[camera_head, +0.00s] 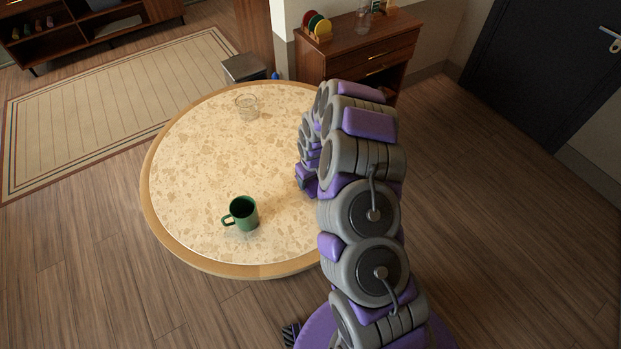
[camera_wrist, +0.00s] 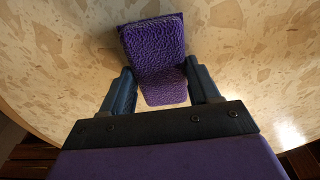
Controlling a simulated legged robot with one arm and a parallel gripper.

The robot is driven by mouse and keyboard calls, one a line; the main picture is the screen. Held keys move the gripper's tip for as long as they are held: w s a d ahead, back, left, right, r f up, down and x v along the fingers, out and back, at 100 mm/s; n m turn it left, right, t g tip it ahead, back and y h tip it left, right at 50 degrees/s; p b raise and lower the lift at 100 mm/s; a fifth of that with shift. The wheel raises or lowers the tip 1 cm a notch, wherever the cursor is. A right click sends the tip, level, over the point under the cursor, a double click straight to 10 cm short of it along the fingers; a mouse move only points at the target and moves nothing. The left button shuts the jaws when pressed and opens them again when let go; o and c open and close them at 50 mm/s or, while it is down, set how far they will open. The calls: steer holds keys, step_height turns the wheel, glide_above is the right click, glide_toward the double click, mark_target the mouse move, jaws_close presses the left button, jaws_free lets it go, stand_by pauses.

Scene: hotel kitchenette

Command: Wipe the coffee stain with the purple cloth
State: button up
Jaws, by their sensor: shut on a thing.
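The purple cloth (camera_wrist: 153,45) is textured and folded, and my gripper (camera_wrist: 164,88) is shut on it in the wrist view. Part of the cloth extends beyond the fingertips, over the speckled table top; I cannot tell whether it touches the surface. In the head view my arm hides the cloth, and the gripper end (camera_head: 307,185) shows only in part at the right side of the round table (camera_head: 190,150). I cannot make out a coffee stain in either view; my arm covers the right part of the table top.
A green mug (camera_head: 243,214) stands near the table's front edge. A clear glass (camera_head: 247,106) stands toward the back. A wooden cabinet (camera_head: 350,55) with coloured plates (camera_head: 318,26) is behind the table, next to a grey bin (camera_head: 243,67). The table's left half is mostly clear.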

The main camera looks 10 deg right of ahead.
step_height(320, 180, up, 5)
steer(key=shift+a+f+p, duration=0.1)
steer(key=shift+a+p, duration=0.05)
steer(key=shift+p, duration=0.5)
steer(key=shift+d+r+p, duration=0.15)
steer(key=shift+r+p, duration=0.1)
steer(key=shift+r, duration=0.6)
steer(key=shift+d+r+p, duration=0.1)
steer(key=shift+r+p, duration=0.1)
steer(key=shift+r, duration=0.6)
steer(key=shift+a, duration=0.2)
